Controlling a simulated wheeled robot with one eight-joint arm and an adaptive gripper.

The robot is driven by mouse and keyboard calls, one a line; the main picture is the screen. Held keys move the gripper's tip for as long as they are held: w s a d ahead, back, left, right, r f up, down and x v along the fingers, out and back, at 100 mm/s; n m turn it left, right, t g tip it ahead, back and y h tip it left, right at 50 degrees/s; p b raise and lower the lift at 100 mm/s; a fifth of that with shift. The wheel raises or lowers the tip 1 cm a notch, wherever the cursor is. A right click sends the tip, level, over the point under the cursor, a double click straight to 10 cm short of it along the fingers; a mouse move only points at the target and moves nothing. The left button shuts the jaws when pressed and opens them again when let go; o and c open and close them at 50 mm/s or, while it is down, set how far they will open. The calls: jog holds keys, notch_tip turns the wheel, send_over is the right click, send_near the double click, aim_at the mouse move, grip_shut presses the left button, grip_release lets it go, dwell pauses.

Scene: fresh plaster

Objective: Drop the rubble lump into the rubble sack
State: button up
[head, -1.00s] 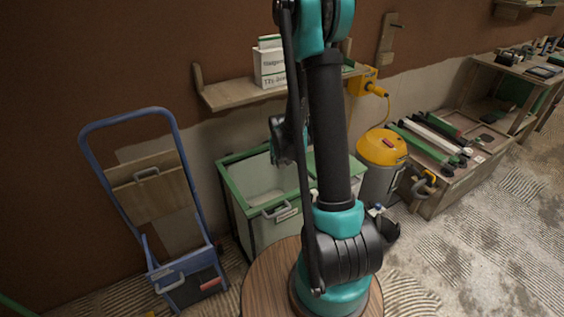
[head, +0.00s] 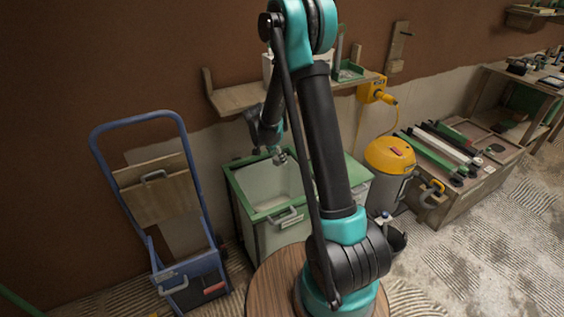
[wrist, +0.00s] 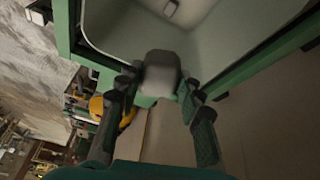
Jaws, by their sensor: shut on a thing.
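In the head view my gripper (head: 277,152) hangs above the back part of the rubble sack (head: 262,214), a pale open-topped bin with a green rim and a front handle. In the wrist view the sack's pale inside and green rim (wrist: 92,52) lie beyond the lump, which overlaps the rim in the picture. My arm hides the sack's right part in the head view.
A blue hand truck (head: 185,270) stands left of the sack. A yellow-topped vacuum (head: 390,157) and a low tool bench (head: 455,205) stand to the right. A wooden wall shelf (head: 235,98) is behind and above the sack.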

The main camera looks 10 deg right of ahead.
aim_at(273, 159)
jog(key=shift+w+a+m, duration=0.15)
jog(key=shift+a+m, duration=0.05)
jog(key=shift+m, duration=0.2)
jog(key=shift+f, duration=2.9)
jog(key=o, duration=1.4)
jog(key=shift+c, duration=0.2)
jog(key=shift+r, duration=0.1)
jog(key=v, duration=1.2)
jog(key=shift+a, duration=0.1)
